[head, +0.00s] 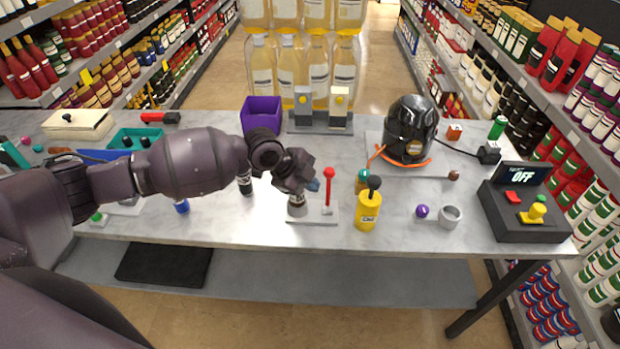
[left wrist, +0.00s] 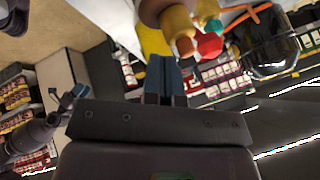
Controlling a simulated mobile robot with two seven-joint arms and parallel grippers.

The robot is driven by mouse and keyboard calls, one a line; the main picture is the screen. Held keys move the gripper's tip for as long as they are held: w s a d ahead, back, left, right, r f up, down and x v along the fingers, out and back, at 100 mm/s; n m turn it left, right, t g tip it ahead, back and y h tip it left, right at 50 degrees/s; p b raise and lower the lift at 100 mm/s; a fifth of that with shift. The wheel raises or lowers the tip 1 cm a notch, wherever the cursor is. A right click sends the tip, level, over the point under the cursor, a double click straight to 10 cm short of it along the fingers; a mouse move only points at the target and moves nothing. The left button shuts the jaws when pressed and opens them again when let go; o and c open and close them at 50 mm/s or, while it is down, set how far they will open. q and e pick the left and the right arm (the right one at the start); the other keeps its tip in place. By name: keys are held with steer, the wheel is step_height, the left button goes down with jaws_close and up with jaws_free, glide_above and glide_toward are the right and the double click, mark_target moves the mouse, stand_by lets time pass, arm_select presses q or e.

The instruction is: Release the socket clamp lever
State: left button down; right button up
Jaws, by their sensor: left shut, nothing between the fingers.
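The socket clamp stands on a white base plate (head: 318,222) at the table's front. Its lever (head: 328,190) is red, has a ball top and stands upright. The grey socket (head: 297,208) is left of it, partly hidden by my gripper. My left gripper (head: 314,185) is shut and empty just left of the lever; I cannot tell whether it touches it. The blue fingers of my left gripper (left wrist: 166,78) also show together in the left wrist view, near a red part that may be the lever top (left wrist: 208,46). My right gripper (left wrist: 70,96) appears small there, its jaws unclear.
A yellow oil can (head: 368,210) stands close right of the lever. A purple ball (head: 422,211) and a grey ring (head: 450,215) lie farther right, then a control box (head: 525,215) reading OFF. A black domed device (head: 410,130) and a purple bin (head: 262,115) stand behind.

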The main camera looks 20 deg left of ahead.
arm_select(q)
steer(key=b+v, duration=0.1)
steer(key=v, duration=0.9)
arm_select(e)
steer(key=shift+a+f, duration=0.15)
steer(key=shift+a, duration=0.2)
arm_select(q)
steer(key=shift+s+a+r, duration=0.1)
steer(key=shift+r, duration=0.05)
